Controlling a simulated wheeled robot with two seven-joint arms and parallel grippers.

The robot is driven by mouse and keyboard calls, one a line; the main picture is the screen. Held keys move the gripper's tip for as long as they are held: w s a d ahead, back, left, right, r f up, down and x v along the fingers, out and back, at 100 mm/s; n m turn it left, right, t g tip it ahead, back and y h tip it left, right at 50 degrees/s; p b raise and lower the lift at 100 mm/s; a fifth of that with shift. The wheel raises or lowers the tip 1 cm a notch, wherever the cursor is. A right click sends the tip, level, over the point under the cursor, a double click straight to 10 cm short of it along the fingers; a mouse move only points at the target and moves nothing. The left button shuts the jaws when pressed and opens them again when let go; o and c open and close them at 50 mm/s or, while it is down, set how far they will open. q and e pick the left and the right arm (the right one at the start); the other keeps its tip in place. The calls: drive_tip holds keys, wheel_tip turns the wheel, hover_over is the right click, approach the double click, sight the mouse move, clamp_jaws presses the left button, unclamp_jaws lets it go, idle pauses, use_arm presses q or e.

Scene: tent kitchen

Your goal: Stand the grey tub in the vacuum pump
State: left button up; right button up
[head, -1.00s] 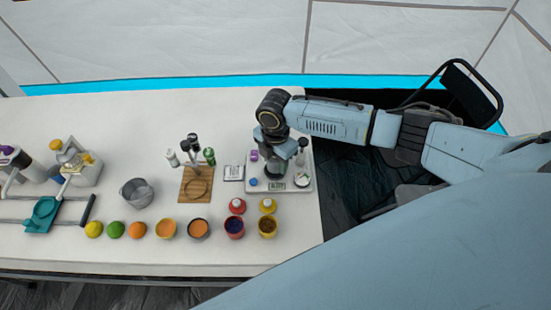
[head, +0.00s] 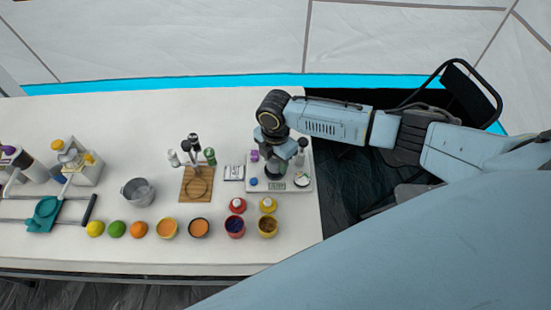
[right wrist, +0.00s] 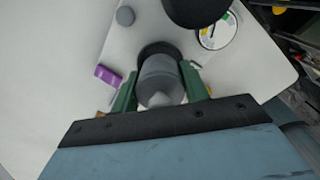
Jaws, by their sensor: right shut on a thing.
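My right gripper (head: 274,160) is over a pale flat-based device (head: 308,184) at the right end of the table, which I take to be the vacuum pump. In the right wrist view, the green fingers of this gripper (right wrist: 160,82) are shut on the grey tub (right wrist: 158,68), a rounded grey cylinder. A dark round seat or ring (right wrist: 158,46) shows just behind the tub; whether the tub rests in it is hard to tell. In the head view the gripper mostly hides the tub. My left gripper is not in view.
On the pump base are a blue knob (head: 253,182), a purple piece (head: 254,155), a dark upright post (head: 302,150) and a round gauge (head: 303,180). A wooden stand (head: 196,183), a metal bucket (head: 139,191) and several fruits and cups stand left and in front. The table's right edge is close.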

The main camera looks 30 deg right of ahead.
drive_tip(key=shift+f+b, duration=0.45)
drive_tip(key=shift+f, duration=0.4)
drive_tip(key=o, duration=0.5)
drive_tip(key=shift+r, duration=0.15)
wheel_tip(320, 180, up, 11)
drive_tip(key=p, duration=1.1)
